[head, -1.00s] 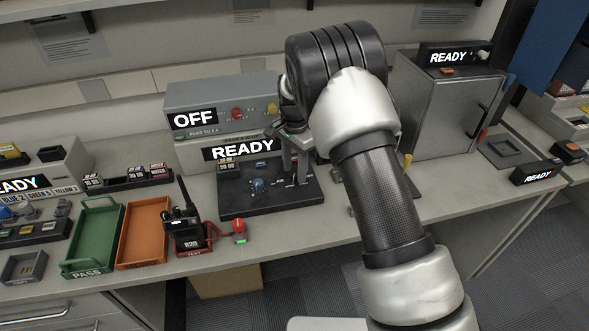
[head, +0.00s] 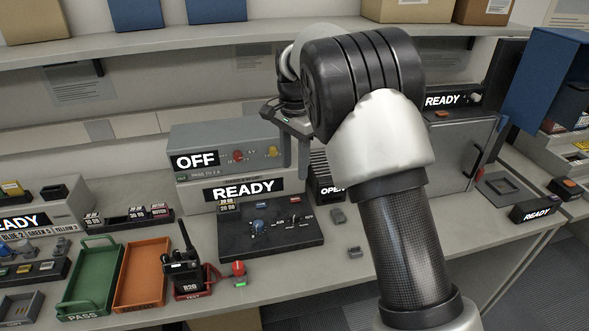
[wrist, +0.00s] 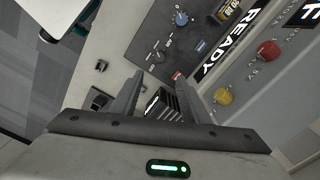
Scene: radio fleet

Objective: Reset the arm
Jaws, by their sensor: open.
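My gripper (head: 294,158) is raised in front of the grey instrument stack, above the back right of the black panel. Its two fingers are apart with nothing between them. The wrist view also shows my gripper (wrist: 155,92) open and empty, with the black panel (wrist: 160,35) and the READY display (wrist: 232,42) beyond the fingers. In the head view my arm (head: 400,230) rises from the lower right and hides part of the bench and the grey cabinet.
A radio (head: 183,265) stands upright in a red TEST tray (head: 206,290). A green PASS tray (head: 88,290) and an orange tray (head: 142,275) sit to its left. The black panel (head: 285,240) with knobs lies below my gripper. A grey cabinet (head: 462,155) stands right of my arm.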

